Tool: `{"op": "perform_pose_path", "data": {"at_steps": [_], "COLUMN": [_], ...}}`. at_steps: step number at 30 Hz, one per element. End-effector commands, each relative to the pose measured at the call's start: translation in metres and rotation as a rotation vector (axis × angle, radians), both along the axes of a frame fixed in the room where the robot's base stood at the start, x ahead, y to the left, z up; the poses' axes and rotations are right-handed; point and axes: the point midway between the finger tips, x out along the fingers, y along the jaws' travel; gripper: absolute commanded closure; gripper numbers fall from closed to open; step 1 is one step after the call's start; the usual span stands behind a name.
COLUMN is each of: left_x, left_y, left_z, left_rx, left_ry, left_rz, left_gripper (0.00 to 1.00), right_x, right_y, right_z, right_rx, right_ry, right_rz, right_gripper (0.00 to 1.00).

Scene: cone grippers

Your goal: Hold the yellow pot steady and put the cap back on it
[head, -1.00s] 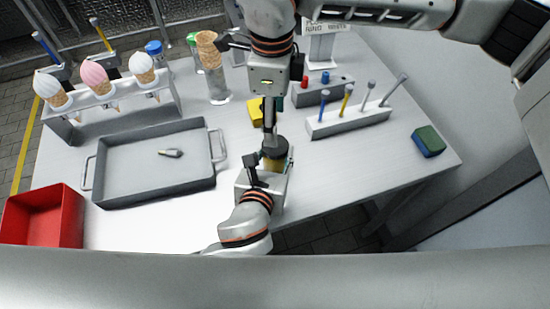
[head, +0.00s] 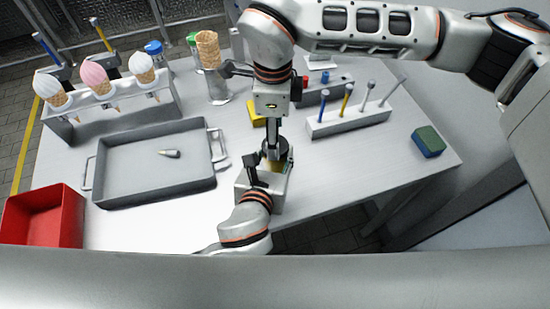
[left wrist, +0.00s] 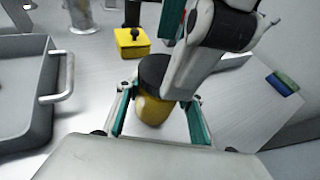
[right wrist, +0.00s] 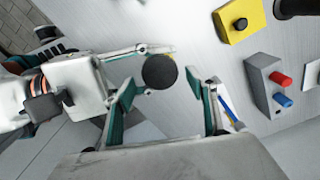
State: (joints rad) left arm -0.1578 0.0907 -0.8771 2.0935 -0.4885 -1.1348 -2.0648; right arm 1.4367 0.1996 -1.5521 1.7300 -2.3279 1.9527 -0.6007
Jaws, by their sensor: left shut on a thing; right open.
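The yellow pot (left wrist: 152,108) is upright, and my left gripper (left wrist: 158,122) is shut around its body near the table's front edge. The black round cap (left wrist: 153,70) sits at the pot's top; how firmly it is seated cannot be told. The cap also shows in the right wrist view (right wrist: 160,71), where it hides most of the pot. My right gripper (right wrist: 165,93) is open above the pot, its fingers on either side of the cap and the cap nearer the left-hand finger. In the head view the right gripper (head: 272,146) partly covers the cap.
A yellow box with a black knob (right wrist: 238,25) lies behind the pot. A block with red and blue buttons (right wrist: 266,88) and a tool rack (head: 345,125) stand to the right. A grey tray (head: 150,190) is left. Free table lies between the rack and a green-blue block (head: 428,142).

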Motion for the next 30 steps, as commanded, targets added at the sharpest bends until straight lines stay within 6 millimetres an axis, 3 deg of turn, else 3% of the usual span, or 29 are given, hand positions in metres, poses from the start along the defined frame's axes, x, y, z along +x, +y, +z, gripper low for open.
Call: {"op": "perform_pose_path", "data": {"at_steps": [6,17,22,30], "left_x": [0.000,0.000,0.000,0.000], "left_y": [0.000,0.000,0.000,0.000], "left_z": [0.001,0.001,0.001,0.001], "left_rx": [-0.001,-0.001,-0.001,-0.001], "left_ry": [-0.001,-0.001,-0.001,-0.002], "left_rz": [0.000,0.000,0.000,0.000], "left_gripper": [1.00,1.00,1.00,1.00], "right_x": [0.000,0.000,0.000,0.000], "right_y": [0.000,0.000,0.000,0.000], "right_z": [-0.022,-0.026,-0.026,-0.026], "right_rx": [0.001,0.001,0.001,-0.001], "right_ry": [0.001,0.000,0.000,-0.001], "right_rz": [0.001,0.000,0.000,-0.041], "right_gripper": [0.43,0.43,0.82,0.83]}}
